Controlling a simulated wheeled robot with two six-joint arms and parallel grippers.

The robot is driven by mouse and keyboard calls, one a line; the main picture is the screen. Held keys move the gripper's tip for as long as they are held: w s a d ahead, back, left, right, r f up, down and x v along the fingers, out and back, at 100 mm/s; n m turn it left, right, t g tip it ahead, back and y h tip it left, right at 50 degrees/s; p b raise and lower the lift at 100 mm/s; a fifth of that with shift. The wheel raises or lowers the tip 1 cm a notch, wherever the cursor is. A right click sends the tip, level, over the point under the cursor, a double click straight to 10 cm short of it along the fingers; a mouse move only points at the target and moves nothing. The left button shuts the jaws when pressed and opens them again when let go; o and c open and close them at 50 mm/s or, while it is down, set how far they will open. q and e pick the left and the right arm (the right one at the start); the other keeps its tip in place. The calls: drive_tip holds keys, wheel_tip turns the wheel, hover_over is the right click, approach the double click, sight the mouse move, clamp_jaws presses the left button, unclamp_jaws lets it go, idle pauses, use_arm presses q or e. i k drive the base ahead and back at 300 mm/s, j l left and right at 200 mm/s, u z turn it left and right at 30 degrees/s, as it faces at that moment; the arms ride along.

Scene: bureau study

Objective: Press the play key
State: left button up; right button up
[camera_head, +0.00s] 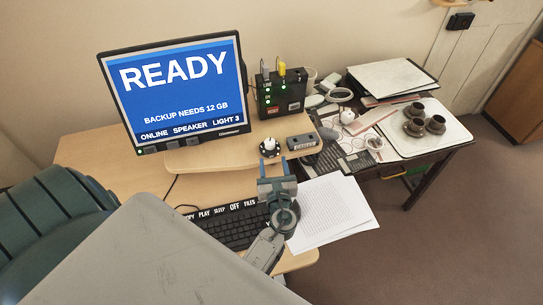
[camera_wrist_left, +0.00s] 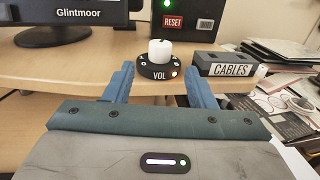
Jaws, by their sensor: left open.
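The black keyboard (camera_head: 228,229) lies on the desk below the monitor, with a row of labelled keys along its back edge. My left gripper (camera_head: 272,162) is open and empty, right of the play key and beyond the keyboard's right end. My forearm and wrist cover the keyboard's right part. In the left wrist view the two blue fingers (camera_wrist_left: 160,78) stand apart, facing the VOL knob (camera_wrist_left: 159,58); the keyboard does not show there. My right gripper is not in view.
The monitor (camera_head: 175,88) reads READY. The raised shelf (camera_head: 215,155) bears the knob, a CABLES box (camera_head: 302,142) and a black RESET box (camera_head: 281,92). Papers (camera_head: 333,210) lie right of the keyboard. A side table holds cups (camera_head: 414,127) and folders.

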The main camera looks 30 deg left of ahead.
sight(206, 215)
drive_tip(key=l, duration=1.25)
drive_tip(key=i, duration=0.05)
